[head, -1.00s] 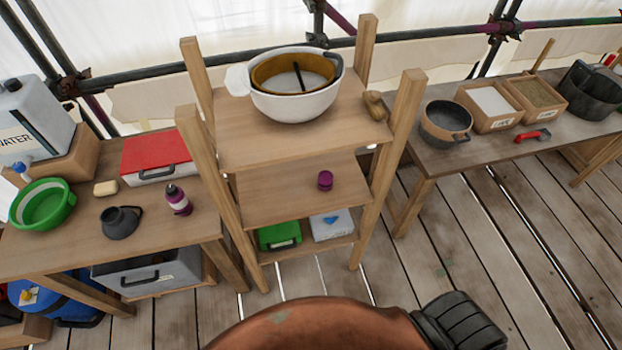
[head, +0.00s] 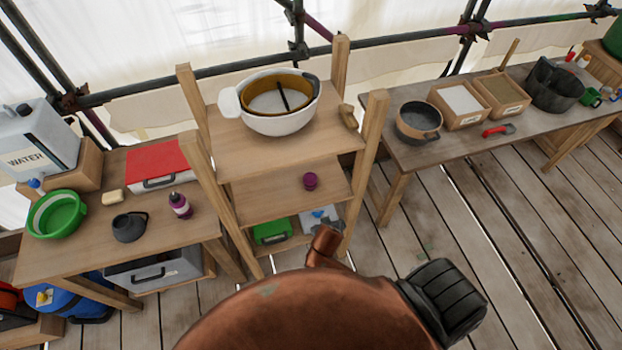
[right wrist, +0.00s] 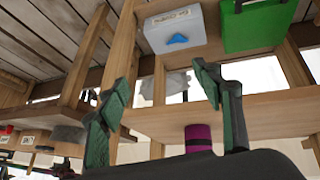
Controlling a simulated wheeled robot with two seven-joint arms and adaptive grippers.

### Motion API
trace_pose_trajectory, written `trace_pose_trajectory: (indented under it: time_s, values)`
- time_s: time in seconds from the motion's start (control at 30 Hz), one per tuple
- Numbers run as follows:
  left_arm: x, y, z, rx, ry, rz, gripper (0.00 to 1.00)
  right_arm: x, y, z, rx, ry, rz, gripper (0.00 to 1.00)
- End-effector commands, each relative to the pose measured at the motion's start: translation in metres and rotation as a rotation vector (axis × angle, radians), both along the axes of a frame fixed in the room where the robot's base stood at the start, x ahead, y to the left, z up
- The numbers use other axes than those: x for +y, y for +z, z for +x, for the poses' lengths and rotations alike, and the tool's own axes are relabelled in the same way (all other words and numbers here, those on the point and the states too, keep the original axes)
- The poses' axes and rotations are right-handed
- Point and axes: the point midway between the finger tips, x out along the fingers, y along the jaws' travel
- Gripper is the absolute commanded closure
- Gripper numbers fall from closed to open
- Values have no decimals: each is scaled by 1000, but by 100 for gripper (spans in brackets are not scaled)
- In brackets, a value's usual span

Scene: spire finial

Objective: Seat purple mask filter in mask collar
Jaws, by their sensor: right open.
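The purple mask filter (head: 310,181) is a small short cylinder standing on the middle shelf board of the wooden rack. It also shows in the right wrist view (right wrist: 198,138), where the rack looks upside down. My right gripper (right wrist: 160,76) is open and empty, its two green-padded fingers apart. The filter appears low in that picture, beyond the fingers and not held. My left gripper is not in view.
The rack (head: 225,150) has upright posts beside the filter and a top board above it. A white bowl (head: 275,122) stands on top; a green case (head: 272,232) sits below.

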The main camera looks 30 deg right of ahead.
Motion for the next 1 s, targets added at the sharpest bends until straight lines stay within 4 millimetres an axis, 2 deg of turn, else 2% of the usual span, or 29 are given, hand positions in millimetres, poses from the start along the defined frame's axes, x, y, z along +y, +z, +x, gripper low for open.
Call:
trace_pose_trajectory:
  time_s: [0.03,0.27,0.5,0.63,0.77,1.0]
  values:
    - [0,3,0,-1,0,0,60,0,8,10,-26,-16,-13,40]
    - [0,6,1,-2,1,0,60,4,32,56,-176,-99,-59,40]
    - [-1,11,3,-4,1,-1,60,9,67,111,-397,-169,-98,40]
    - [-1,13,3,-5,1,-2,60,12,83,133,-501,-190,-103,40]
    - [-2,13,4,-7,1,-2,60,10,85,145,-540,-198,-103,40]
    - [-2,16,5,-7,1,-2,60,-5,75,162,-541,-198,-103,40]
